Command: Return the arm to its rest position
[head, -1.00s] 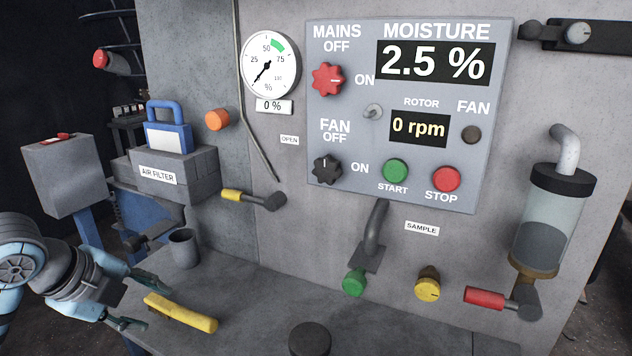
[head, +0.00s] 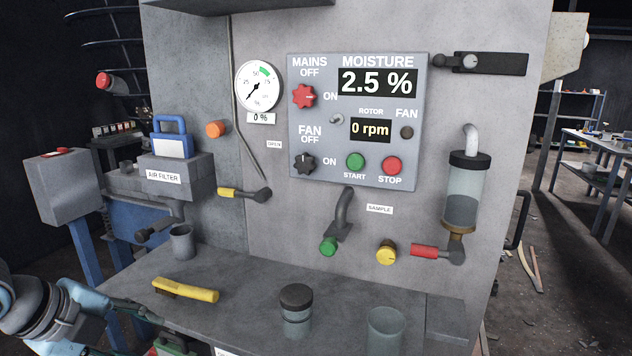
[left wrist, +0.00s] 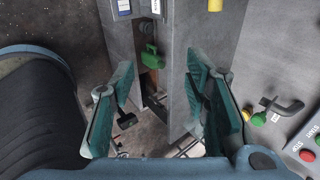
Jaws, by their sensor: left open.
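My left arm enters the head view at the lower left. Its gripper (head: 128,325) is partly cut off near the bottom edge, below and left of the brush. In the left wrist view the gripper (left wrist: 158,85) has its two teal fingers spread wide with nothing between them. My right gripper is in neither view.
A yellow-handled brush (head: 187,290) lies on the grey bench (head: 240,275). A lidded jar (head: 296,312), an open glass (head: 386,330) and a grey cup (head: 182,242) stand around it. A grey box (head: 62,187) on a blue post stands left. The control panel (head: 325,150) stands behind.

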